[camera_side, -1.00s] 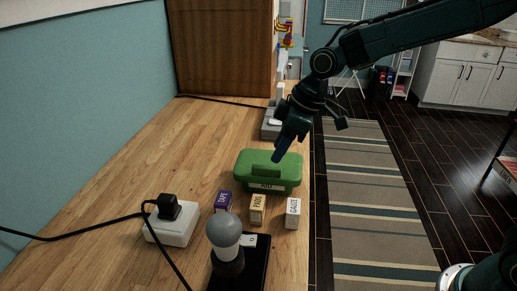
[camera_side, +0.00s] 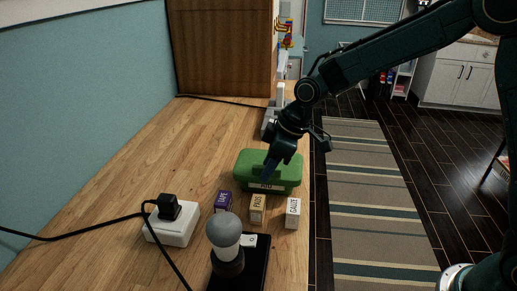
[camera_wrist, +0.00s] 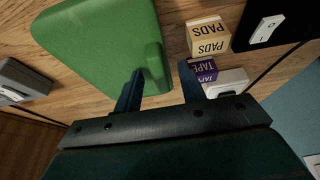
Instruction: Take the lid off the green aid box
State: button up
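The green aid box (camera_side: 283,186) stands on the wooden counter with its green lid (camera_side: 290,162) on, and a label reading "AID" on its front. My gripper (camera_side: 267,171) is over the lid, pointing down, and hides part of its top. In the wrist view the lid (camera_wrist: 95,40) fills the upper left, with a raised green handle (camera_wrist: 154,66) at its right. My gripper's two blue fingers (camera_wrist: 160,84) are apart, with the handle's end near the gap between them. I cannot tell if they touch it.
Small boxes of tape (camera_side: 223,200), pads (camera_side: 257,209) and gauze (camera_side: 293,212) stand in front of the aid box. A lamp bulb (camera_side: 223,230) on a black base and a white plug block (camera_side: 172,226) are nearer. The counter's left side is clear.

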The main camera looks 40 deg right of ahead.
dwell(0.4)
grip_shut()
jog(key=shift+r, duration=0.1)
notch_tip(320, 180, up, 20)
dwell(0.9)
dwell(0.4)
